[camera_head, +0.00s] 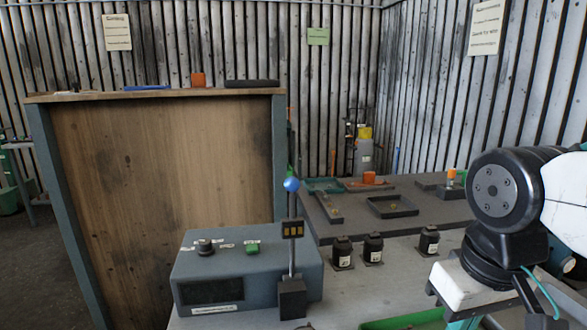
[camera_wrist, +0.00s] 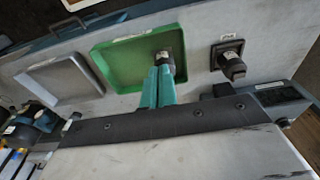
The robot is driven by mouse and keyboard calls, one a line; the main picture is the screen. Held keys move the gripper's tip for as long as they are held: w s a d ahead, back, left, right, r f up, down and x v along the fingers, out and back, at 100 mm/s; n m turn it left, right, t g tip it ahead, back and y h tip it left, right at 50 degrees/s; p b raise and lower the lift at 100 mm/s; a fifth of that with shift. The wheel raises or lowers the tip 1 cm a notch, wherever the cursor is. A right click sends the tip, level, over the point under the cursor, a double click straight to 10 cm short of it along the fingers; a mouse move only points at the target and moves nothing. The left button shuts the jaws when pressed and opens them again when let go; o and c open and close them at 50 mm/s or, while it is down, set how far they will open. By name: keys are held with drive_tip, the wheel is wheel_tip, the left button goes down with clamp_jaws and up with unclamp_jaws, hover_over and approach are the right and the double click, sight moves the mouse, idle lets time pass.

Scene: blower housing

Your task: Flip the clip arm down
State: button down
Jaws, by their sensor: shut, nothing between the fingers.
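An upright metal rod with a blue ball on top (camera_head: 291,185) stands in a black block at the front right of the blue-grey control box in the head view. It looks like the clip arm and is raised. A dark piece with yellow marks (camera_head: 292,229) sits partway up the rod. I cannot make out the rod in the wrist view. My gripper (camera_wrist: 160,72) has its teal fingers together and empty, over the green tray (camera_wrist: 112,62). In the head view my fingertips are out of frame.
The control box (camera_head: 245,283) has a black knob and green button. Several black cylinders, one here (camera_head: 373,248), stand right of the rod. A grey tray (camera_wrist: 65,80) lies left of the green one. A wooden panel (camera_head: 160,190) rises behind the box.

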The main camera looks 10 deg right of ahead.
drive_tip(key=w+a+r+n, duration=0.1)
drive_tip(key=w+a+r, duration=0.4)
drive_tip(key=w+r, duration=0.85)
drive_tip(key=w+a+r, duration=0.4)
drive_tip(key=w+a, duration=0.2)
drive_tip(key=w, duration=0.2)
drive_tip(key=w+a+r+n, duration=0.1)
drive_tip(key=w+a+r, duration=0.3)
drive_tip(key=w+a, duration=0.3)
drive_tip(key=shift+w+r+y, duration=0.2)
drive_tip(key=shift+w+y, duration=0.2)
drive_tip(key=shift+w, duration=0.65)
drive_tip(key=shift+a, duration=0.1)
wheel_tip(320, 180, down, 9)
drive_tip(key=s, duration=0.2)
drive_tip(key=shift+s, duration=0.3)
drive_tip(key=shift+s, duration=0.1)
